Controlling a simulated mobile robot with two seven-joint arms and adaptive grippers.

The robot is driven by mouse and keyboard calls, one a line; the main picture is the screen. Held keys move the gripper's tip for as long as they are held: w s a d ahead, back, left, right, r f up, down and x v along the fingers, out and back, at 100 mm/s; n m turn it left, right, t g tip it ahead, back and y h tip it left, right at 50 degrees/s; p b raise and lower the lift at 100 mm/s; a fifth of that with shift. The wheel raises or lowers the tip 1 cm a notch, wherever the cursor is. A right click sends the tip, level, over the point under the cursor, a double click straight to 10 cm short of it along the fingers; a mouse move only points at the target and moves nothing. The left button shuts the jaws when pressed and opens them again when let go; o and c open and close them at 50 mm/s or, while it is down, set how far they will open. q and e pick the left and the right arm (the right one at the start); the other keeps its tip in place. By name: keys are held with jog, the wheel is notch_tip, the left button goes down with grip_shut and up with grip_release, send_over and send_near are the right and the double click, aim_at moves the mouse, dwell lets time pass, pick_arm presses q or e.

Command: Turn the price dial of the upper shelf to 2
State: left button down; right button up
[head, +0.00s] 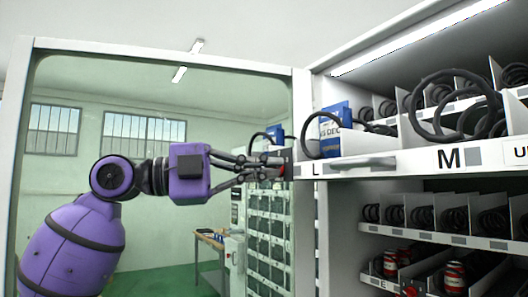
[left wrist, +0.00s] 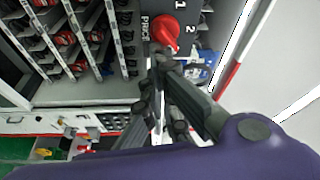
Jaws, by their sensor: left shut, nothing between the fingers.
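The price dial (left wrist: 165,31) is a red knob on a dark plate marked PRICE, with the digits 1 and 2 beside it in the left wrist view. Exactly which mark it points to I cannot tell. In the head view it is mostly hidden behind my fingers, at the left end of the upper shelf (head: 392,163). My left gripper (head: 274,166) is shut and empty, its fingertips right at the dial. In the left wrist view the fingertips (left wrist: 160,62) lie just below the knob; whether they touch it I cannot tell. My right gripper is out of view.
The upper shelf holds black coils (head: 456,104) and a blue box (head: 335,118), with a handle (head: 362,163) on its front. A lower shelf (head: 440,233) carries more coils, and red cans (head: 454,277) stand below. A large glass door (head: 150,100) spans the left.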

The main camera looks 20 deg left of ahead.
pick_arm(q)
jog(key=shift+w+a+f+m, duration=0.15)
jog(key=shift+f+m, duration=0.1)
jog(key=shift+m, duration=0.35)
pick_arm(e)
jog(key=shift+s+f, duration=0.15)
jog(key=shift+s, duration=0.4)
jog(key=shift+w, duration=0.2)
